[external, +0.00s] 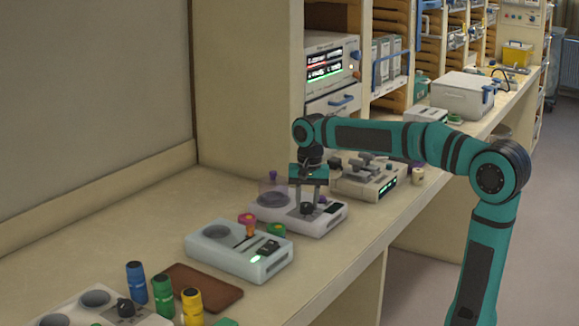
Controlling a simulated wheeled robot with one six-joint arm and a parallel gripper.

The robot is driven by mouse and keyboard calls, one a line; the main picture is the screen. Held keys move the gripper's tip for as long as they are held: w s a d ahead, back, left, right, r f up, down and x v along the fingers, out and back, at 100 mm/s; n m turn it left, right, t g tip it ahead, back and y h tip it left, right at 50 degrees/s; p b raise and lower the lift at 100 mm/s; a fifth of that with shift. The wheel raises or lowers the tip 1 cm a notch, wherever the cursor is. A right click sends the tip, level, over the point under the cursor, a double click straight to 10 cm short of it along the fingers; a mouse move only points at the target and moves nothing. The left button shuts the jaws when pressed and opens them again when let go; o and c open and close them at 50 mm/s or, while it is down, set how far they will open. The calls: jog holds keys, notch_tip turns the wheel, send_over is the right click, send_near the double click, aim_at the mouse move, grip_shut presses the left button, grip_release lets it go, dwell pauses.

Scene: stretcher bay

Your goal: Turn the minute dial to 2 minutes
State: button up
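A white device (268,221) stands on the bench under my gripper. It has a black round dial (307,209) on its top right, and its markings are too small to read. I cannot tell for sure that this is the minute dial. My gripper (308,196) points down just over this dial, with its fingers apart, one on each side as seen here. I cannot tell whether the fingers touch the dial. A clear cover with a purple knob (272,176) sits at the device's left.
Nearer stands a white box (238,252) with an orange-and-pink lever (248,224). A brown mat (203,287), blue, green and yellow bottles, and another device with a black knob (125,307) are in front. A grey device (368,178) stands close behind to the right.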

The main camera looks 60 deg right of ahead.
jog(key=shift+c, duration=1.1)
jog(key=shift+n, duration=0.3)
jog(key=n, duration=0.3)
jog(key=shift+n, duration=2.5)
jog(key=o, duration=1)
